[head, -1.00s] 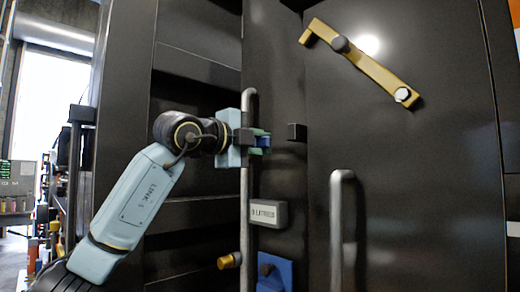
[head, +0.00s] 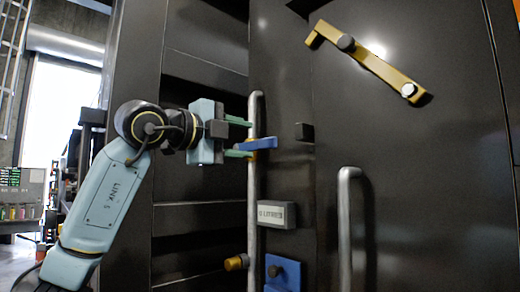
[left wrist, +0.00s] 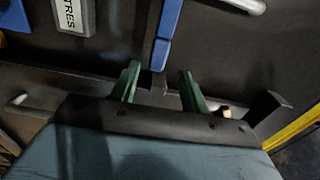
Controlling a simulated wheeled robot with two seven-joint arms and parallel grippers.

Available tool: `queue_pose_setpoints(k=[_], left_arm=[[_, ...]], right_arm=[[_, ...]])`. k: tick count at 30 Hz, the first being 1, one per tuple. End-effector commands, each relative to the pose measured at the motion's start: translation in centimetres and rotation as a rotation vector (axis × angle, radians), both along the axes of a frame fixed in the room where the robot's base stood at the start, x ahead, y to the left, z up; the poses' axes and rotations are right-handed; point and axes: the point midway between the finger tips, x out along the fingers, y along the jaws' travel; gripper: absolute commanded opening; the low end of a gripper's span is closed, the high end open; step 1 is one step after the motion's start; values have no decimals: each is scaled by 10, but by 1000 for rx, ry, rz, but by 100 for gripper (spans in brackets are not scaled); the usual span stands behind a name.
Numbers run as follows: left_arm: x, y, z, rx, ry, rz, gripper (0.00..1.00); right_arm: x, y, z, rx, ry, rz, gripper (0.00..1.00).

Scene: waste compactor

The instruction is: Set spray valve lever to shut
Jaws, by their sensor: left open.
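The blue spray valve lever (head: 262,144) sits on a yellow valve body on the grey vertical pipe (head: 254,190). It points right, roughly crosswise to the pipe. My left gripper (head: 242,138) is just left of the lever, with its green fingers spread and nothing clearly held between them. My right gripper is not in view.
A grey label plate (head: 277,214) and a blue plate with a dark knob (head: 283,275) are below the lever. A yellow latch bar (head: 370,62) and a grey handle (head: 346,225) are on the dark door to the right. A brass knob (head: 236,262) is beside the pipe.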

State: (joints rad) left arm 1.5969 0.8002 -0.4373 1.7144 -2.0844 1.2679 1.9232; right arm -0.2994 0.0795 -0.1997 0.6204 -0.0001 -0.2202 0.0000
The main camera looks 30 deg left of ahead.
Motion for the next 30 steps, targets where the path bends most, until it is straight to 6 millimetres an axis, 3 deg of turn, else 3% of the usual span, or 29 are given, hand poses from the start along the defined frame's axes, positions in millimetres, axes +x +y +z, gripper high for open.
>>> queue_pose_setpoints(k=[3, 10, 30], left_arm=[[-24, 9, -1, 1, -3, 1, 45], [-50, 18, 0, 0, -1, 1, 45], [-55, 19, 1, 0, -1, 0, 45]], right_arm=[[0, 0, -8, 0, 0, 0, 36], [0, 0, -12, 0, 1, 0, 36], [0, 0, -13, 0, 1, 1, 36]])
